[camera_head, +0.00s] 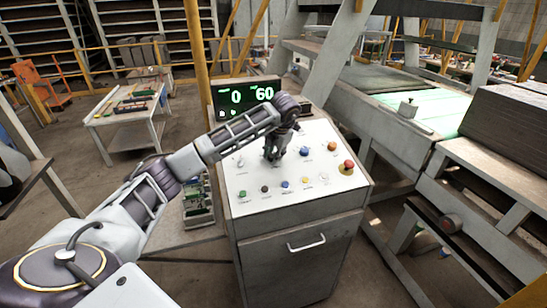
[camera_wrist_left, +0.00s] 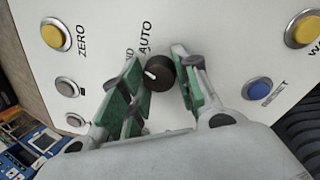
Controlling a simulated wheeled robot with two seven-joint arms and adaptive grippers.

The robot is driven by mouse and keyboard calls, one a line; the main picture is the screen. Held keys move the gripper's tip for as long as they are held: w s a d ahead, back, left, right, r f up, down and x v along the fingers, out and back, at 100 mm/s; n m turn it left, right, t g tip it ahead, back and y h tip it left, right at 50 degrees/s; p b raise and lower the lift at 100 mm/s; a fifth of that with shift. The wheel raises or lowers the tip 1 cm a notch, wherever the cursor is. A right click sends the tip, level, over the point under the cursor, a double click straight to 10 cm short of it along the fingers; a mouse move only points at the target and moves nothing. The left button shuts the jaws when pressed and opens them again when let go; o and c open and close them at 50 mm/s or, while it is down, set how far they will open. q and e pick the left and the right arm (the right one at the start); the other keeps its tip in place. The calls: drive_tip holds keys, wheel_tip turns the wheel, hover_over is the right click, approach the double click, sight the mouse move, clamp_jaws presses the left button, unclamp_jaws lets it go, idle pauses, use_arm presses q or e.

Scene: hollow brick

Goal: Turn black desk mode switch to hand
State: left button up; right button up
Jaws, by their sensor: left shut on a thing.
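The black mode switch (camera_wrist_left: 160,72) is a round knob with a white mark on the white slanted top of the control desk (camera_head: 300,196). In the left wrist view it sits between the green-padded fingers of my left gripper (camera_wrist_left: 160,88), which is shut on it. The word AUTO shows in full beside the knob; the other label is partly hidden by a finger, with only its end readable. The white mark points toward the left finger. In the head view my left gripper (camera_head: 275,157) reaches down to the panel and hides the switch. My right gripper is not in view.
A blue RESET button (camera_wrist_left: 258,89) and a yellow ZERO button (camera_wrist_left: 55,37) flank the switch. A red mushroom button (camera_head: 348,165) is at the panel's right. A machine frame (camera_head: 400,150) stands right.

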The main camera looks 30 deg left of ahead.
use_arm(q)
drive_tip(key=shift+n+b, duration=0.7)
drive_tip(key=shift+n, duration=1.2)
drive_tip(key=o, duration=1)
drive_tip(key=shift+o, duration=0.2)
drive_tip(key=v, duration=1.2)
drive_tip(key=shift+w, duration=0.3)
